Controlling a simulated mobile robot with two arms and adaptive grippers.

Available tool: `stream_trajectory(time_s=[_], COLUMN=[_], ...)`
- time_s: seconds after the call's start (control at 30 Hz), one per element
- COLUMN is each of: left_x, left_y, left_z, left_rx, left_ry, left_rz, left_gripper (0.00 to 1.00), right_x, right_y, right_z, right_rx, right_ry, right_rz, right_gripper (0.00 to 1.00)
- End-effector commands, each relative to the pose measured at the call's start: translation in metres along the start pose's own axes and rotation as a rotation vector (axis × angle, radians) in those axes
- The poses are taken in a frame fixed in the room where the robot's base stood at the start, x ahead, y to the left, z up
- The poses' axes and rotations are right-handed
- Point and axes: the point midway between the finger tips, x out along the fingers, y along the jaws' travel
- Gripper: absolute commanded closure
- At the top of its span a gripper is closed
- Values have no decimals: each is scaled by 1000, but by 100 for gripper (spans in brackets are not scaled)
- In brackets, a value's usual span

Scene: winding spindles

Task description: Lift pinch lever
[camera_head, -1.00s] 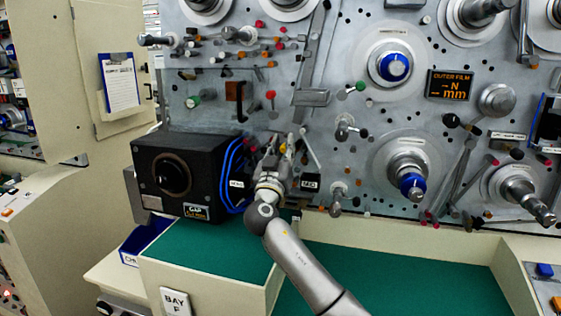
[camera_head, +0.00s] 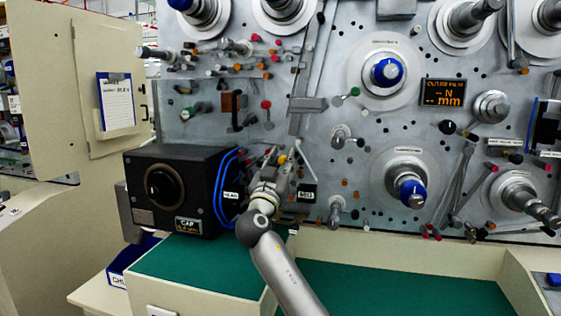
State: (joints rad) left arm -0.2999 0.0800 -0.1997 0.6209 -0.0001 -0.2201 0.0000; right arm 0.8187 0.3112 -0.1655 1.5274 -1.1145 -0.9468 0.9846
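My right gripper (camera_head: 277,167) is in front of the grey machine panel, just right of the black box. Its fingers point up and away from me. They overlap small metal parts behind them, so I cannot tell whether they are open, shut or touching anything. A thin pale lever (camera_head: 306,160) slants on the panel just right of the fingers, above the small "MID" label (camera_head: 307,194). I cannot tell for certain whether this is the pinch lever; the parts behind the gripper are partly hidden. My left gripper is not in view.
The black box (camera_head: 150,213) with a round knob and blue cables (camera_head: 223,184) stands close left of my gripper. Spindles with blue hubs (camera_head: 387,72) and several knobs jut from the panel at right. The green worktop (camera_head: 400,292) below is clear.

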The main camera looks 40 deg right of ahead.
Motion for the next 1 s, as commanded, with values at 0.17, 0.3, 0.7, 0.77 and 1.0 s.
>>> stream_trajectory(time_s=[0.17, 0.3, 0.7, 0.77, 1.0], left_x=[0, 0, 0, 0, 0], left_y=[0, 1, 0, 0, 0], left_z=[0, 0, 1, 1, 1], left_rx=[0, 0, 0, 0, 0], left_ry=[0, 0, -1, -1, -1], left_rz=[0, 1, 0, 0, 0], left_gripper=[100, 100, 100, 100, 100], right_x=[0, 0, -45, -59, -103], right_y=[1, 0, -1, -1, 0], right_z=[3, 1, 2, 2, 3], right_rx=[-3, -1, 2, 2, -1], right_ry=[-5, -2, -3, -4, -5], right_rz=[1, 1, -3, -4, -1], right_gripper=[60, 60, 60, 60, 60])
